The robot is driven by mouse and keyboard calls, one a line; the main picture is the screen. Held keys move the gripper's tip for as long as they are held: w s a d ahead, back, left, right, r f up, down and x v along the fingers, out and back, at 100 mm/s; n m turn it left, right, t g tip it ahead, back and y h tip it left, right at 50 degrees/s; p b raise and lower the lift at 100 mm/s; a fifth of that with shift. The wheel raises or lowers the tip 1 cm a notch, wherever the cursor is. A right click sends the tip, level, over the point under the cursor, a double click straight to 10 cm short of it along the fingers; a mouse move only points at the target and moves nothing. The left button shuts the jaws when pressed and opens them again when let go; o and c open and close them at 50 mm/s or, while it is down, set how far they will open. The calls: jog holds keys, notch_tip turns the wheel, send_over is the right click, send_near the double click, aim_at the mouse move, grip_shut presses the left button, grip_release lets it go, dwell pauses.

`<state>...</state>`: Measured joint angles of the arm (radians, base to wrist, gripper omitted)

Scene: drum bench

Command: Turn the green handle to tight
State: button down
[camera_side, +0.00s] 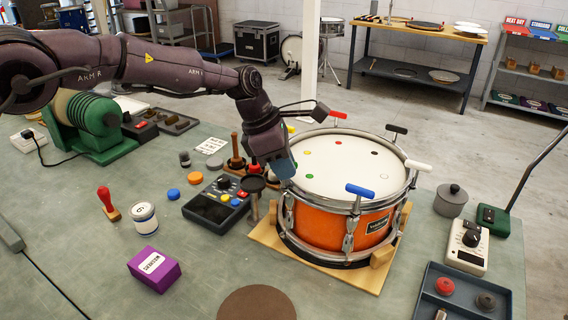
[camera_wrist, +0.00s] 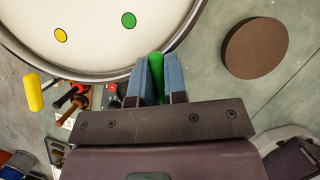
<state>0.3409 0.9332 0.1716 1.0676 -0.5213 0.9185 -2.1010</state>
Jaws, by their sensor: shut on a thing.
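The orange snare drum (camera_side: 336,225) stands on a wooden base, with coloured dots on its white head (camera_side: 330,165). The green handle (camera_wrist: 156,72) is at the drum's rim in the wrist view, near the green dot. My gripper (camera_wrist: 157,80) is shut on it, with a blue finger on each side. In the side view my gripper (camera_side: 283,172) is at the drum's near left rim and hides the green handle. A blue handle (camera_side: 360,190), a white handle (camera_side: 417,165), a black handle (camera_side: 397,129) and a red handle (camera_side: 337,115) stand around the rim. A yellow handle (camera_wrist: 34,92) shows in the wrist view.
A dark control box (camera_side: 215,205) with coloured buttons and a dark round-topped stand (camera_side: 253,184) are close left of my gripper. A brown disc (camera_side: 256,304) lies in front.

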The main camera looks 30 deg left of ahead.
jog(key=m+g, duration=0.2)
jog(key=m, duration=0.3)
jog(key=shift+m, duration=0.3)
jog(key=shift+m+g, duration=0.8)
jog(key=shift+m, duration=1.2)
jog(key=c, duration=1.2)
grip_release()
jog(key=shift+o, duration=0.2)
